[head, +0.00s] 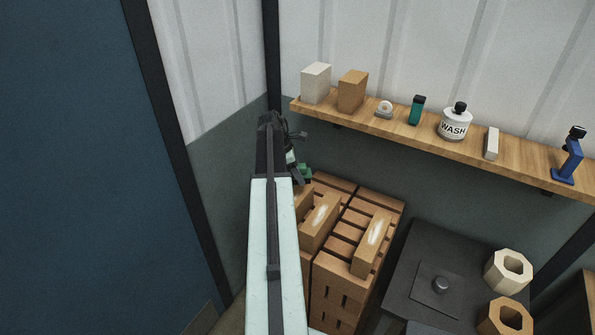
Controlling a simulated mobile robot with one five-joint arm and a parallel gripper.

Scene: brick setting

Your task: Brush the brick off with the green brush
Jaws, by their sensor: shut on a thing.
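My gripper (292,152) is at the far end of my arm, seen from behind and partly hidden by it. It is shut on the green brush (305,173), of which only a small green part shows. The brush is above the back left of a stack of bricks. A tan brick with a white dusty patch (320,222) lies on the stack, nearer to me than the brush. A second tan brick with a white patch (372,243) lies to its right. I cannot tell whether the brush touches any brick.
The slotted brick stack (342,292) stands beside a dark table (408,265) with two hexagonal blocks (508,271). A wooden shelf (398,127) above holds blocks, a tape dispenser, a teal item, a WASH bottle (455,123) and a blue tool (569,158). A dark blue panel fills the left.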

